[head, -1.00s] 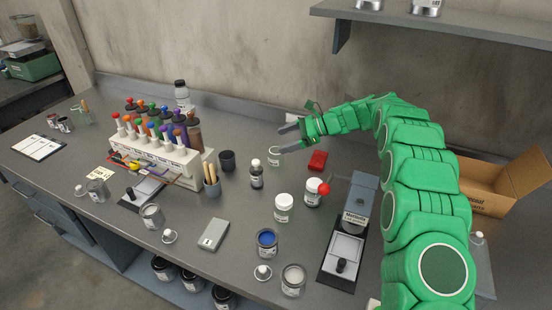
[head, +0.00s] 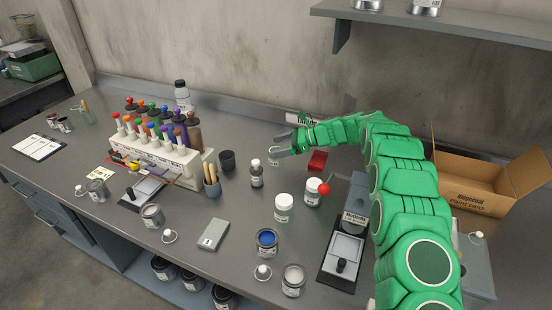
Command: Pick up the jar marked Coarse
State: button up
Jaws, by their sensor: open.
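Three similar small labelled jars stand on the grey bench. One jar (head: 273,160) is at the back, beside my gripper, and is partly hidden by a finger. The labels are too small to read, so I cannot tell which is marked Coarse. My gripper (head: 278,145) is open and empty, pointing left, with its fingers by the back jar. I cannot tell whether they touch.
A red block (head: 317,161) lies below my wrist. A dark dropper bottle (head: 257,175) and a black cup (head: 228,160) stand to the left. A blue paint tin (head: 266,242), a grey press (head: 351,220) and a cardboard box (head: 490,185) are also on the bench.

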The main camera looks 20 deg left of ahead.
aim_at(272, 149)
jog(key=x, duration=0.3)
jog(key=shift+s+a+f, duration=0.1)
jog(key=shift+f, duration=0.05)
jog(key=c, duration=1.1)
